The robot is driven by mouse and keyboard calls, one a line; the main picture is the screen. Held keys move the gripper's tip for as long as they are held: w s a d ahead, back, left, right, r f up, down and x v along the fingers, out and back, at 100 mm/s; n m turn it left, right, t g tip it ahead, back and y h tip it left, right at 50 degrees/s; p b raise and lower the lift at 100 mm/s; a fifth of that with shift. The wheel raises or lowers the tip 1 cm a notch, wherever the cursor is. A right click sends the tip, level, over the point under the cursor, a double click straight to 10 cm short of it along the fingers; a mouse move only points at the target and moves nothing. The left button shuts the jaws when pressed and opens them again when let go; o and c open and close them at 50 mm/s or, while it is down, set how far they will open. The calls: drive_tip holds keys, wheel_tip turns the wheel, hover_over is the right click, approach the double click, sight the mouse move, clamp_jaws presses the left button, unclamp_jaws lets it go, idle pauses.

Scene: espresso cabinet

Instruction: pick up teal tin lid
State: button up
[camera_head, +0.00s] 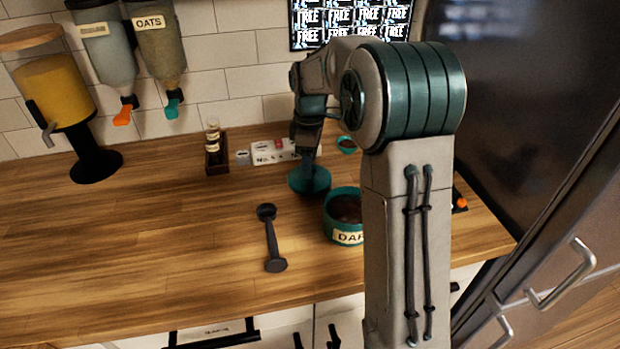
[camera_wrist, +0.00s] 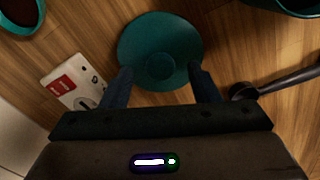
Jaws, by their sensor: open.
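The teal tin lid (camera_head: 311,181) lies on the wooden counter, left of and behind the teal tin (camera_head: 345,217) with dark contents and a "DAR…" label. In the wrist view the lid (camera_wrist: 160,50) is a round teal disc with a raised knob at its centre. My gripper (camera_wrist: 160,83) is open, its two dark fingers apart at the near edge of the lid, with nothing held. In the head view my gripper (camera_head: 308,160) is over the lid and hides part of it. The exact gap between fingers and lid cannot be told.
A dark double-ended scoop or tamper (camera_head: 270,238) lies in front of the lid. A white box (camera_head: 268,153), a small bottle stand (camera_head: 215,153) and a small teal cup (camera_head: 347,145) stand behind.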

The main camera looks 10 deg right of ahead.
drive_tip(key=shift+f, duration=0.65)
clamp_jaws()
drive_tip(key=shift+r, duration=0.15)
